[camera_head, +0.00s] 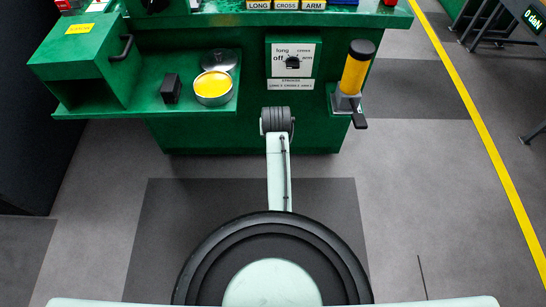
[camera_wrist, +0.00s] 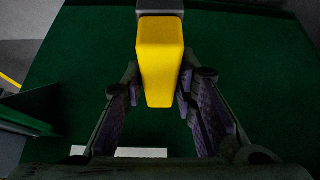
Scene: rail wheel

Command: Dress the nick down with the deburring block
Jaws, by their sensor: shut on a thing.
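My gripper (camera_wrist: 159,92) is shut on a yellow block with a grey far end, which I take for the deburring block (camera_wrist: 159,62). Its two dark fingers press on the block's left and right sides in the wrist view. The block hides what lies straight behind it. A dark green surface fills most of the background there; I cannot tell how far off it is. I do not make out the gripper or the held block in the head view. The nick is not visible in either view.
A green cabinet (camera_head: 210,133) carries a selector switch panel (camera_head: 292,60). Its left shelf holds a small black block (camera_head: 171,88) and an open round tin (camera_head: 213,86). A yellow cylinder with a black cap (camera_head: 355,70) stands at right. A yellow floor line (camera_head: 480,125) runs beyond.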

